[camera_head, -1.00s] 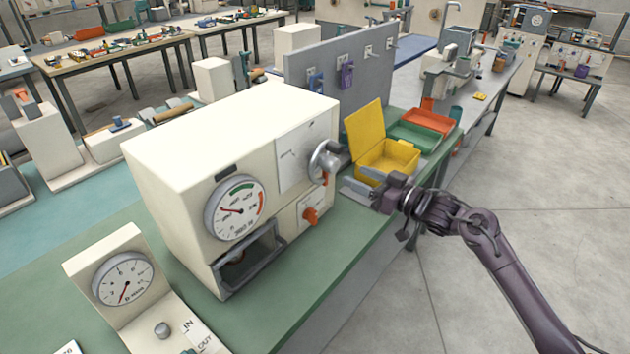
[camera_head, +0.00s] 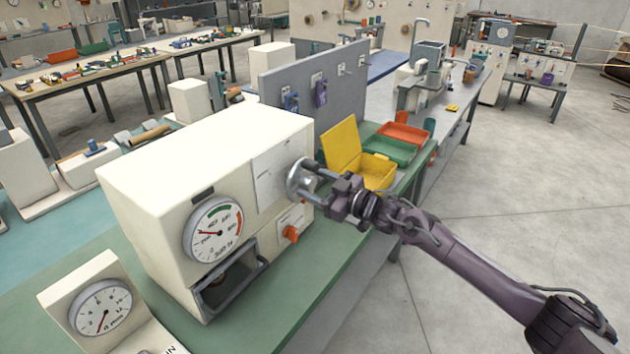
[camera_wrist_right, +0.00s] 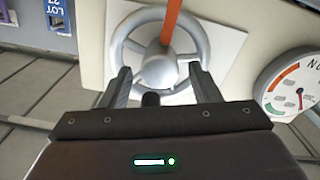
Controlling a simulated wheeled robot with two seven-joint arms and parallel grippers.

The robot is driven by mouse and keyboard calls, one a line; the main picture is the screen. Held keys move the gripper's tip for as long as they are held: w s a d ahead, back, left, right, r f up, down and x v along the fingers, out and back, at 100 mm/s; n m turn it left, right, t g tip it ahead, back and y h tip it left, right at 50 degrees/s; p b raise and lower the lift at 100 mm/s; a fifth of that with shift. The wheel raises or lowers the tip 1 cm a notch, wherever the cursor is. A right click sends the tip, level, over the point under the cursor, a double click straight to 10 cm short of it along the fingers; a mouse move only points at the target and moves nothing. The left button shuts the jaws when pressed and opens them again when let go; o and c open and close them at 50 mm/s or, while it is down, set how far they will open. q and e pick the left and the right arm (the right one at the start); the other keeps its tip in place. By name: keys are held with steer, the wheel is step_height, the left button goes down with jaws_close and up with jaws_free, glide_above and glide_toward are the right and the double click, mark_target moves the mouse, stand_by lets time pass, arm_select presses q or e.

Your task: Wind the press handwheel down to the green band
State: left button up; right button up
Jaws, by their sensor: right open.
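The press is a cream box (camera_head: 190,160) on the green bench. Its grey handwheel (camera_head: 300,178) is on the front face; the wrist view shows the round rim, hub and spokes (camera_wrist_right: 147,32) with an orange-red bar (camera_wrist_right: 171,20) running up from the hub. The press gauge (camera_head: 213,231) has a green band (camera_head: 217,209) at the top and a red band at right; its needle points left, outside the green band. My right gripper (camera_head: 318,180) is open before the wheel; in the wrist view its fingers (camera_wrist_right: 160,78) overlap the lower rim. Contact cannot be told. My left gripper is out of view.
An orange knob (camera_head: 291,233) sits below the wheel. A yellow open box (camera_head: 377,172), a green tray (camera_head: 390,150) and an orange tray (camera_head: 404,133) stand beyond my right gripper. A second dial stand (camera_head: 101,306) is at front left.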

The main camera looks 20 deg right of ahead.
steer(key=shift+w+a, duration=0.1)
steer(key=c, duration=1)
steer(key=shift+m+p, duration=0.9)
steer(key=shift+m, duration=2)
steer(key=shift+w, duration=0.1)
steer(key=o, duration=1)
